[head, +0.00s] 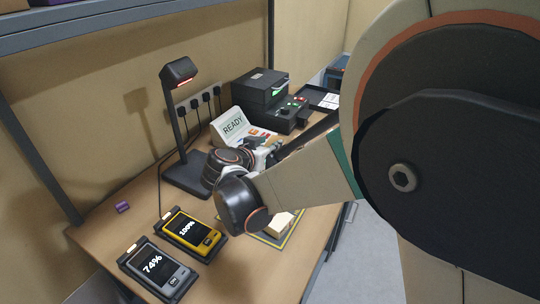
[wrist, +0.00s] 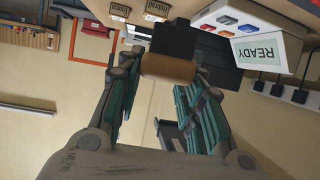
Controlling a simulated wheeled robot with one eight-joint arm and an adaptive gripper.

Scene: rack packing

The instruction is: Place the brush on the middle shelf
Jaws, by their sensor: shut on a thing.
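My gripper (wrist: 167,82) is shut on the brush (wrist: 168,68) in the wrist view. The brush shows a brown rounded part between the fingertips and a black block beyond it. In the head view my gripper (head: 268,155) is small and partly hidden by my own arm, over the right part of the workbench; the brush cannot be made out clearly there. A grey metal shelf (head: 110,28) crosses the top left of the head view, above the bench. I cannot tell which level is the middle shelf.
The wooden workbench (head: 105,232) bears a black lamp (head: 180,120), a yellow device (head: 190,232), a grey device (head: 157,268), a small purple object (head: 122,207), a READY display (head: 233,126) and a black machine (head: 262,90).

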